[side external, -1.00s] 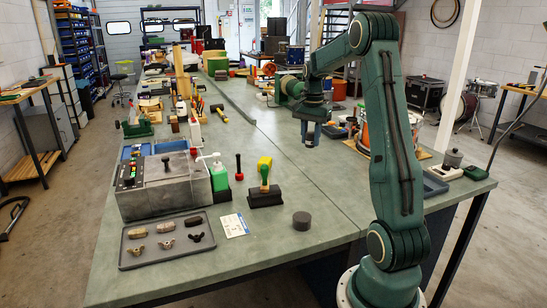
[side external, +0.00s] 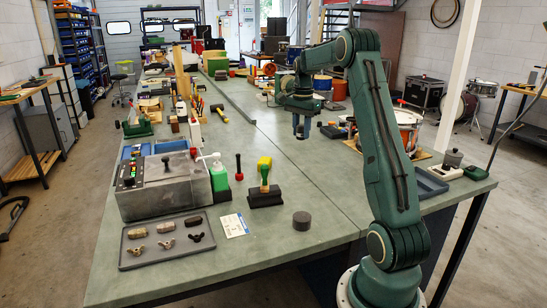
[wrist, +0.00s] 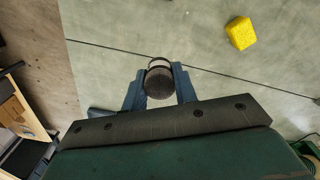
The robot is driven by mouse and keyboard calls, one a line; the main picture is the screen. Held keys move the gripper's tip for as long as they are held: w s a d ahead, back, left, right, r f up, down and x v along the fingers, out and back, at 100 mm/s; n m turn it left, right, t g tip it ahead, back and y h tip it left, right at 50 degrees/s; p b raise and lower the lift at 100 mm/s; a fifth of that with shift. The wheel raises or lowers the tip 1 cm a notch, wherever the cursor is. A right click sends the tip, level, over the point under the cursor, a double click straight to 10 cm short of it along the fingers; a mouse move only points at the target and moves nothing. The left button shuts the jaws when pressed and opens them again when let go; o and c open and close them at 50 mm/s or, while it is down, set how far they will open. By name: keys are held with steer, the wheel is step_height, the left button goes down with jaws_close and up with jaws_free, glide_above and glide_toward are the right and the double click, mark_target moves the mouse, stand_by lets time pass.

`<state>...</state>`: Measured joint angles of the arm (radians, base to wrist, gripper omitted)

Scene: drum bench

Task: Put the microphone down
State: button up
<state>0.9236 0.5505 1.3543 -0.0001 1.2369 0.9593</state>
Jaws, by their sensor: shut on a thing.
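In the wrist view my gripper (wrist: 159,88) is shut on the microphone (wrist: 159,80), a dark, rounded thing with a pale band near its upper end. I see it nearly end-on between the blue fingers, with the bench (wrist: 115,65) beyond it. In the side external view my gripper (side external: 301,134) points down above the bench (side external: 290,185), right of its middle. The microphone is too small there to tell apart from the fingers.
A dark round puck (side external: 301,221), a yellow-and-green tool on a black base (side external: 264,190) and a grey tray (side external: 135,251) stand nearer the front. A drum (side external: 407,122) stands to the right. A yellow block (wrist: 240,32) lies on the bench. The bench centre is fairly clear.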

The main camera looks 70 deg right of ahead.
steer(key=w+d+m, duration=0.3)
steer(key=w+d, duration=0.1)
steer(key=w, duration=0.3)
steer(key=shift+d+f, duration=0.15)
steer(key=shift+d, duration=0.25)
glide_above(285, 181)
step_height(285, 181, down, 16)
steer(key=shift+d+r, duration=0.1)
stand_by(0.3)
steer(key=shift+f, duration=2.1)
steer(key=shift+f, duration=0.15)
steer(key=o, duration=1)
steer(key=shift+c, duration=0.2)
